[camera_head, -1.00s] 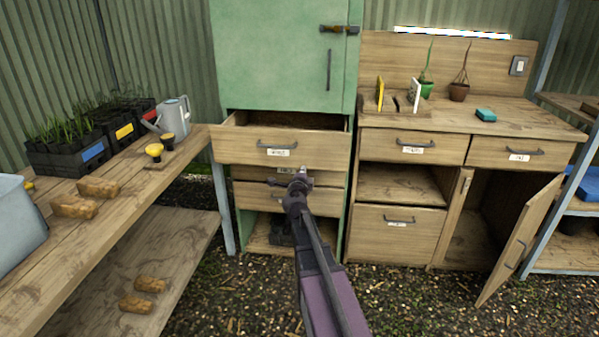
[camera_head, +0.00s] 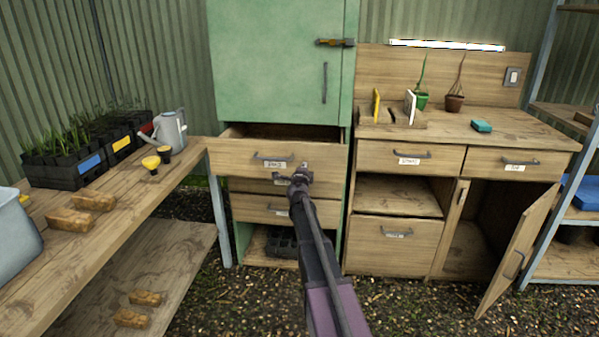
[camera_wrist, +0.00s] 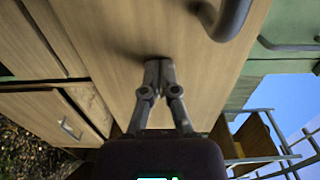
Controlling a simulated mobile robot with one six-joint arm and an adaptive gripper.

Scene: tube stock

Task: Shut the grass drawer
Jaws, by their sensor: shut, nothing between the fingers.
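The top wooden drawer (camera_head: 235,159) under the green cabinet stands pulled out, its inside showing from above. It has a dark bar handle (camera_head: 271,158) and a small white label (camera_head: 275,165), too blurred to read for certain. My gripper (camera_head: 301,173) is shut and empty at the lower right of this drawer front. In the wrist view, the shut fingertips (camera_wrist: 159,66) are at the wooden drawer front (camera_wrist: 120,55), touching or almost touching it, beside the handle (camera_wrist: 228,18). My gripper hides part of the drawers below.
Two lower drawers (camera_head: 250,207) sit further back under it. A workbench (camera_head: 120,215) with seedling trays stands left. On the right, a cabinet door (camera_head: 520,250) hangs open beside a wooden cupboard. Gravel floor (camera_head: 215,290) is free in front.

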